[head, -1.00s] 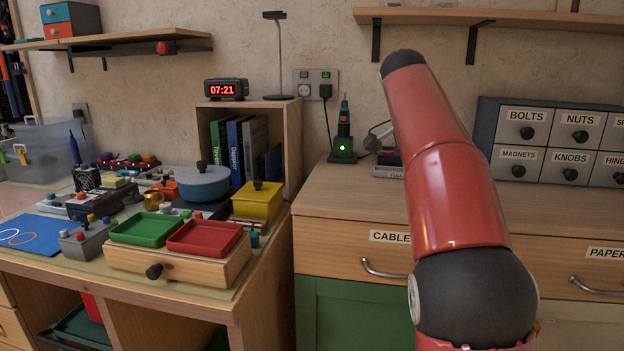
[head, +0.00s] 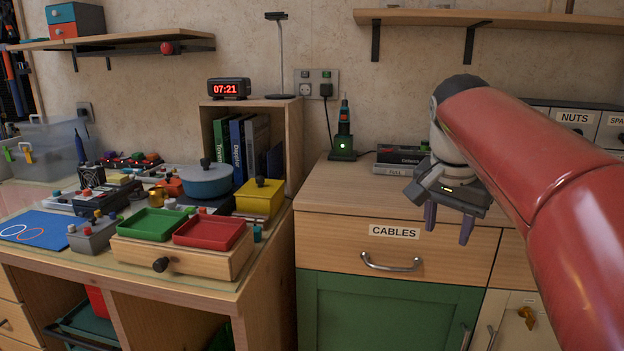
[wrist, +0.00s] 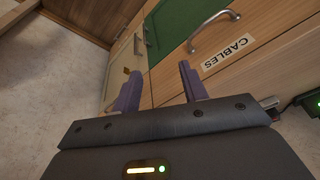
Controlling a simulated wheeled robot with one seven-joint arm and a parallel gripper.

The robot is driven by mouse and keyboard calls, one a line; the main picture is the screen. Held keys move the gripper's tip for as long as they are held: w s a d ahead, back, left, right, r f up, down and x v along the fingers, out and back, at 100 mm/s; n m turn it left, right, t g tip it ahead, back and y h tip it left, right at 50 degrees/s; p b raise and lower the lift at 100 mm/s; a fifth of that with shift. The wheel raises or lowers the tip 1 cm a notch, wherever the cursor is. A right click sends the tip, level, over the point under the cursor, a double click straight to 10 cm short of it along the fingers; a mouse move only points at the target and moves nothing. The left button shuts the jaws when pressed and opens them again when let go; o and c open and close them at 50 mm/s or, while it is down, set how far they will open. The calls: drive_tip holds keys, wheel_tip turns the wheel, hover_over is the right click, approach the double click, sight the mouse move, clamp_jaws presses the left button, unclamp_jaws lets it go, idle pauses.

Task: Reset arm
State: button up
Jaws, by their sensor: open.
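My red arm reaches in from the right in the head view.
A desk at left holds a green tray (head: 154,225), a red tray (head: 209,233), a blue pot (head: 207,181) and a yellow box (head: 259,199). The dresser top's middle is clear.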

drive_tip(key=s+a+f+n+t+y, duration=0.1)
drive_tip(key=s+a+f+n, duration=0.2)
drive_tip(key=s+f, duration=0.6)
drive_tip(key=s+a+f+n+t+y, duration=0.1)
drive_tip(key=s+a+f+n, duration=0.2)
drive_tip(key=s+f, duration=0.6)
drive_tip(key=n, duration=0.2)
drive_tip(key=shift+s+a+n+t, duration=0.3)
drive_tip(key=shift+s+n, duration=0.05)
drive_tip(key=shift+n, duration=0.05)
